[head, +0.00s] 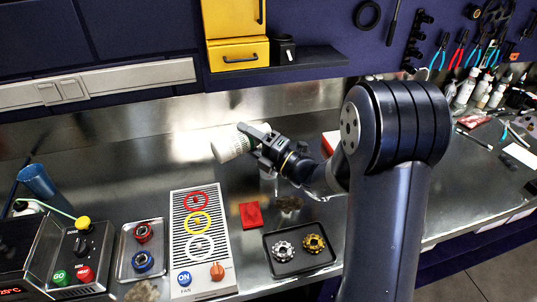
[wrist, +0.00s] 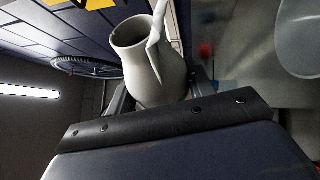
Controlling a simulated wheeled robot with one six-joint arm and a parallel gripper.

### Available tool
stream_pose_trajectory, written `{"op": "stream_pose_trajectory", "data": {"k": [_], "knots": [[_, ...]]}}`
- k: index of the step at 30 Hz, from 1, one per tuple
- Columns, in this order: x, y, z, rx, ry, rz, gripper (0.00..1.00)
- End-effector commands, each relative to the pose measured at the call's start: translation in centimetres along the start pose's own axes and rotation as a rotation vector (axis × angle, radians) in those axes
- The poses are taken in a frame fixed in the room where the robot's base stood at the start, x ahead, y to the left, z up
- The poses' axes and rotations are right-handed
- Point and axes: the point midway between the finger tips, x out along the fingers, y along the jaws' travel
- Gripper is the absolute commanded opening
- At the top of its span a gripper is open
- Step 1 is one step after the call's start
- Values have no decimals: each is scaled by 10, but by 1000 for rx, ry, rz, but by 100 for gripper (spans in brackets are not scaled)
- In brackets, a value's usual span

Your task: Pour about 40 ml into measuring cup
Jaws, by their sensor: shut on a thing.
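My gripper (head: 262,150) is shut on a pale jug (head: 229,147) and holds it above the metal bench. In the head view the jug is tilted, pointing left, with something green near its top edge. In the wrist view the jug (wrist: 158,72) sits between the fingers, with its round mouth and a thin handle or spout showing. No liquid can be seen. A translucent rounded vessel (wrist: 300,42), possibly the measuring cup, is cut off at the upper right of the wrist view, apart from the jug. I cannot clearly make it out in the head view.
A striped fan panel (head: 205,270) with coloured rings lies in front, beside a red block (head: 250,215). A dark tray (head: 270,240) holds two gear-like parts. A small metal tray (head: 126,265) and a button box (head: 95,252) stand left. Bottles (head: 465,92) and tools crowd the back right.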

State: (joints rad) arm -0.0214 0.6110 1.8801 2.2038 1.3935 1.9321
Motion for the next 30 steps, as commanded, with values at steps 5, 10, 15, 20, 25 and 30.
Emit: {"op": "stream_pose_trajectory", "data": {"k": [5, 10, 15, 20, 25, 30], "knots": [[0, 1, 0, 15, -5, 6, 23], [0, 2, 1, 30, -8, 12, 23], [0, 2, 1, 44, -12, 18, 23], [0, 2, 1, 58, -16, 24, 23], [0, 1, 1, 73, -21, 31, 23], [0, 0, 1, 89, -25, 36, 23]]}}
